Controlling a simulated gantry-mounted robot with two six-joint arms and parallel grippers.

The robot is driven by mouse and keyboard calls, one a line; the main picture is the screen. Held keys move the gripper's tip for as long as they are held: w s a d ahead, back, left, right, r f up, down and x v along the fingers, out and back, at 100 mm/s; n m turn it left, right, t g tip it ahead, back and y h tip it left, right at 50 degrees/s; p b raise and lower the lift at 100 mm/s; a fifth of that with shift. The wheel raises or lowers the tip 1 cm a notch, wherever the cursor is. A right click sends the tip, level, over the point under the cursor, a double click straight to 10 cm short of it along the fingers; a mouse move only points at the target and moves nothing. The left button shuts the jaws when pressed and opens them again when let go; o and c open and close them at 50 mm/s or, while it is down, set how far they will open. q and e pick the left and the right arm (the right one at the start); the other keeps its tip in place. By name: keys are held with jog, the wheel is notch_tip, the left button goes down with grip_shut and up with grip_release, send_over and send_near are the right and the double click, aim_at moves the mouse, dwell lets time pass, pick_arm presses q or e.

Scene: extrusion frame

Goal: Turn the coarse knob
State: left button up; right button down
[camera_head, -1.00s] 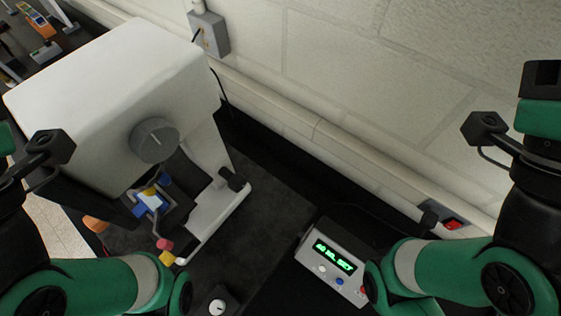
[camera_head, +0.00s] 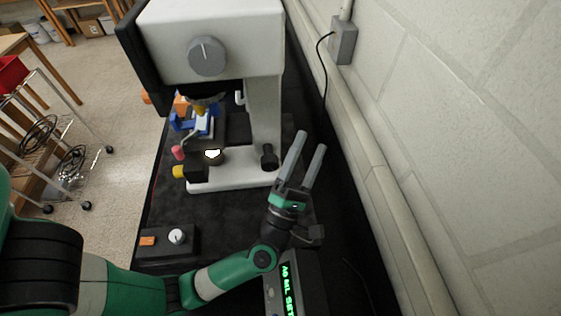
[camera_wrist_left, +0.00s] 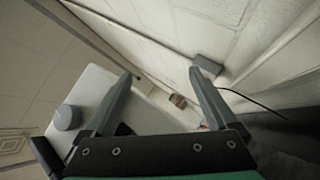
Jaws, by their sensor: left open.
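The white microscope-like machine (camera_head: 218,30) stands on the dark bench. A round grey knob (camera_head: 207,56) with a pointer line is on its upper body and also shows in the left wrist view (camera_wrist_left: 67,117). A black knob (camera_head: 268,156) sits low on the column near the base. I cannot tell from the frames which one is the coarse knob. My left gripper (camera_head: 311,140) is open and empty, right of the black knob and apart from it, fingers pointing up the picture. Its fingers also show open in the left wrist view (camera_wrist_left: 162,73). My right gripper is out of view.
A control box with a green display (camera_head: 287,283) sits below my left gripper, partly cut off. A small box with a white dial (camera_head: 177,236) is at the bench's front left. The wall (camera_head: 440,130) and a grey socket box (camera_head: 343,40) bound the right side.

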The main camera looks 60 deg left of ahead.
aim_at(274, 156)
pick_arm(q)
jog(key=s+a+f+n+g, duration=0.2)
jog(key=f, duration=0.3)
jog(key=s+a+f+n+g+y, duration=0.1)
jog(key=s+a+f+g, duration=0.1)
jog(key=f, duration=0.3)
jog(key=s+a+f+n+g, duration=0.2)
jog(key=s+f+g, duration=0.1)
jog(key=f, duration=0.2)
jog(key=shift+s+a+f+n+g+y+b, duration=0.15)
jog(key=shift+a+f+n+g+y+b, duration=0.15)
jog(key=shift+b, duration=0.05)
jog(key=x, duration=0.7)
jog(key=shift+w+a+r, duration=0.15)
jog(key=shift+w+a, duration=0.05)
jog(key=shift+w, duration=0.05)
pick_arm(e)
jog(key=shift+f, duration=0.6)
pick_arm(q)
jog(key=shift+c, duration=0.2)
